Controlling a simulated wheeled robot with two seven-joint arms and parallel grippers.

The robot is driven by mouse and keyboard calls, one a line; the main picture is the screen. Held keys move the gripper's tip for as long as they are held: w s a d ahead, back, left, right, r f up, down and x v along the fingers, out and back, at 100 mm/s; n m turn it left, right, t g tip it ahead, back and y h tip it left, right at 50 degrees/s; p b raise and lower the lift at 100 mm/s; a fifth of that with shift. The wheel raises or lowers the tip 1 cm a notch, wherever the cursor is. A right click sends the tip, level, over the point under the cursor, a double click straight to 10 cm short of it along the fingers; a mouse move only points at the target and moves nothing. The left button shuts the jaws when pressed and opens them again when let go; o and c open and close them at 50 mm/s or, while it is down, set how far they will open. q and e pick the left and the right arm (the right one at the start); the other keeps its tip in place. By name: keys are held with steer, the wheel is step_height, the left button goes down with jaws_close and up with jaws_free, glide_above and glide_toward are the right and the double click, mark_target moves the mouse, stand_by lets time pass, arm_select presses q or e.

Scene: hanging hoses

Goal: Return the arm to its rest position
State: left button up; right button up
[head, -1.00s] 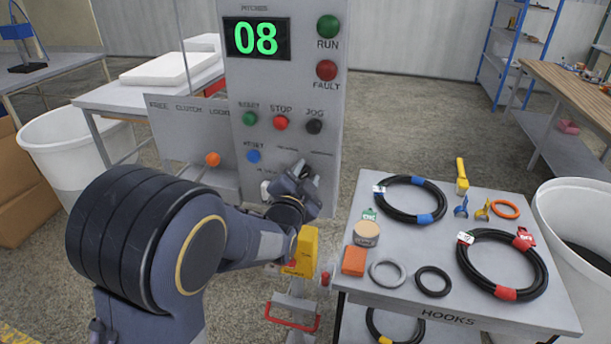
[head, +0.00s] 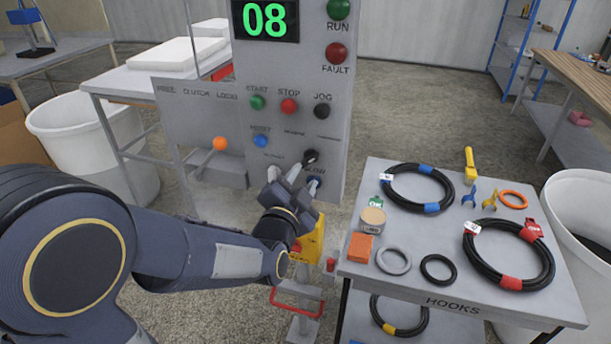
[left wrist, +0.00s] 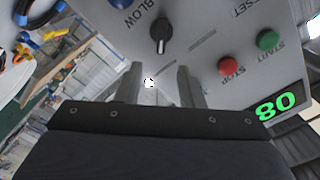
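My left arm comes in from the left in the head view. Its gripper (head: 304,178) is in front of the lower part of the grey control panel (head: 292,95), close to a black knob (head: 311,157). In the left wrist view the two fingers of the left gripper (left wrist: 160,82) stand apart with nothing between them. The black knob (left wrist: 160,34) lies beyond the fingertips, clear of them, below the word BLOW. My right gripper is in neither view.
A grey table (head: 450,305) at the right holds hose coils (head: 508,281), rings and small tools. A yellow pedestal (head: 309,243) stands below my left gripper. An orange-knobbed lever (head: 220,143) is left of the panel. White bins (head: 75,125) stand at both sides.

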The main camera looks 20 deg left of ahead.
arm_select(q)
steer(key=s+a+f+n+g+h, duration=0.3)
steer(key=s+a+f+n+g, duration=0.1)
steer(key=s+f+n+g, duration=0.35)
steer(key=s+n+g, duration=0.3)
steer(key=s, duration=1.7)
steer(key=shift+s+a+f+n+g, duration=0.15)
steer(key=shift+a+f+n+g, duration=0.15)
steer(key=shift+g, duration=0.55)
